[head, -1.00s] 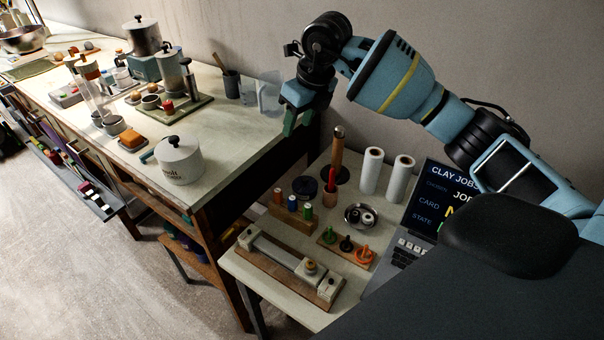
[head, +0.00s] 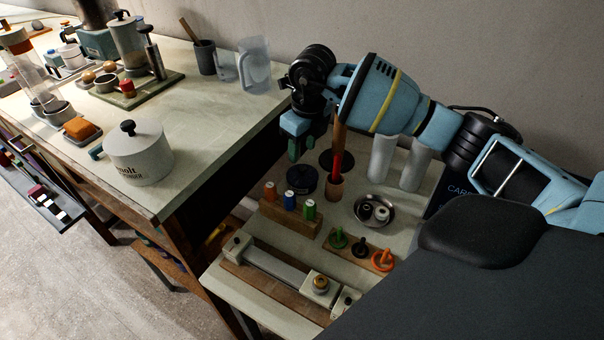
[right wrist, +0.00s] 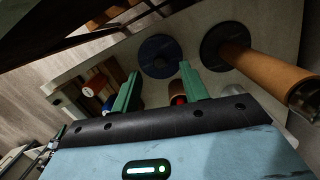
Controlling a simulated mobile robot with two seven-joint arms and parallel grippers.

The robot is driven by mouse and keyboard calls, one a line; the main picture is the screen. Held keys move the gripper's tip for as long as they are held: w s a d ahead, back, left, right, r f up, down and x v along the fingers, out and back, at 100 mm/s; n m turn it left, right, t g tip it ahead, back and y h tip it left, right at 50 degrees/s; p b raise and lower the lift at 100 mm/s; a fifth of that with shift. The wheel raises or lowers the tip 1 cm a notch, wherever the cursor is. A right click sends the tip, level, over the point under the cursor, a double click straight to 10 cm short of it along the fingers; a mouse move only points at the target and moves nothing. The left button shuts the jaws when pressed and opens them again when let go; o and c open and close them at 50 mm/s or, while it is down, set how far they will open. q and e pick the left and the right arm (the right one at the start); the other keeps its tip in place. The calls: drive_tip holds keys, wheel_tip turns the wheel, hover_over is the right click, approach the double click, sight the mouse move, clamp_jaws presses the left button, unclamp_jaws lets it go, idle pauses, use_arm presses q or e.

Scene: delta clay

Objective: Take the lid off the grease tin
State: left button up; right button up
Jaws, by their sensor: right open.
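A low, round, dark blue tin (head: 301,179), which looks like the grease tin, stands on the small side table. Its flat top also shows in the right wrist view (right wrist: 160,55); the lid seems to be on, but I cannot make out its seam. My right gripper (head: 294,150) is above the tin, pointing down, in the head view. In the right wrist view its two green fingers (right wrist: 158,88) are apart with nothing between them, and the tin lies just beyond their tips. My left gripper is not in view.
A spool block (head: 289,218) is in front, and a metal bowl (head: 374,210) and white rolls (head: 383,160) are to the right. The workbench (head: 210,130) edge is at left.

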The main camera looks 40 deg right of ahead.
sight(302, 168)
drive_tip(key=shift+s+f, duration=0.15)
drive_tip(key=shift+f, duration=1.05)
drive_tip(key=shift+s+f, duration=0.1)
drive_tip(key=shift+f, duration=1.05)
drive_tip(key=shift+w+a+f, duration=0.1)
drive_tip(key=shift+f, duration=0.45)
drive_tip(key=shift+c, duration=0.4)
clamp_jaws()
